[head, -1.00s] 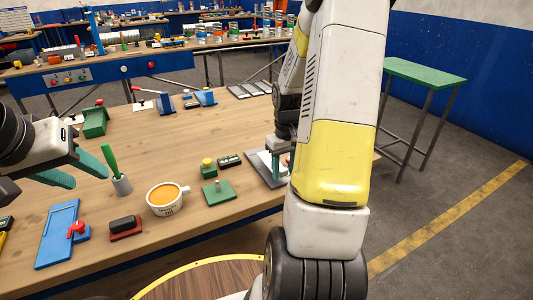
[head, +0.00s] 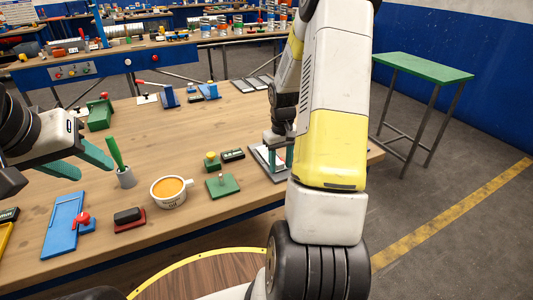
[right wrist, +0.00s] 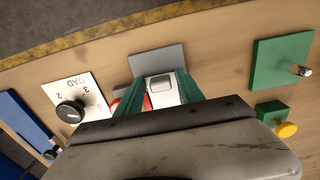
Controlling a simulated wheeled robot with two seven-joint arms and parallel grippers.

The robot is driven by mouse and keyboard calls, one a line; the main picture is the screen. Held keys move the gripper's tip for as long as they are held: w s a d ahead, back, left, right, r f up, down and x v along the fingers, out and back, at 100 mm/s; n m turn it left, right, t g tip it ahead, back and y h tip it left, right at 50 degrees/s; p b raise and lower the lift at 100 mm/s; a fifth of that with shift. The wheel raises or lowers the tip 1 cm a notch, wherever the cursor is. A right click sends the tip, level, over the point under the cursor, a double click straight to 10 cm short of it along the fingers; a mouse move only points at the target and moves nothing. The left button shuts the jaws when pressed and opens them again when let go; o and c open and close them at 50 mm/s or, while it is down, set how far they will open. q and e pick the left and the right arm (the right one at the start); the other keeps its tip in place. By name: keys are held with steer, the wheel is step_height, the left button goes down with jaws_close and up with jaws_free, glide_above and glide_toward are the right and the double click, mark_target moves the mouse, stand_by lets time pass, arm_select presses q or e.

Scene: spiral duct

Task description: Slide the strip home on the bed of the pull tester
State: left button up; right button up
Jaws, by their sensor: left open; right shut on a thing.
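My right gripper (head: 276,156) is low over a grey plate (head: 258,163) with a white part on it, at the table's right end; my arm hides much of this spot. In the right wrist view its green fingers (right wrist: 162,88) stand on either side of a white piece (right wrist: 162,98) with a grey block (right wrist: 160,83) at its end. A grey plate (right wrist: 156,58) lies beyond it. A red part (right wrist: 146,101) shows beside the white piece. I cannot tell which piece is the strip. My left gripper (head: 95,162) is open and empty above the table's left side.
A LOAD dial (right wrist: 71,110) is beside the right gripper. Nearby are a green plate with a peg (head: 221,186), a yellow-knobbed green block (head: 211,163) and a coffee cup (head: 169,192). A green-handled tool in a grey holder (head: 125,178) stands near my left gripper.

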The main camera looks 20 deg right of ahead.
steer(key=shift+w+a+f, duration=0.1)
steer(key=shift+w+f, duration=0.05)
steer(key=shift+w, duration=0.4)
stand_by(0.5)
steer(key=o, duration=1.8)
steer(key=shift+o, duration=0.2)
steer(key=shift+r, duration=0.3)
steer(key=shift+w+d+r, duration=0.1)
steer(key=shift+r, duration=0.7)
steer(key=shift+w+d+r, duration=0.1)
steer(key=shift+r, duration=0.7)
steer(key=shift+s+a+r, duration=0.1)
steer(key=shift+r, duration=0.75)
steer(key=shift+s+a+r, duration=0.1)
steer(key=shift+r, duration=0.7)
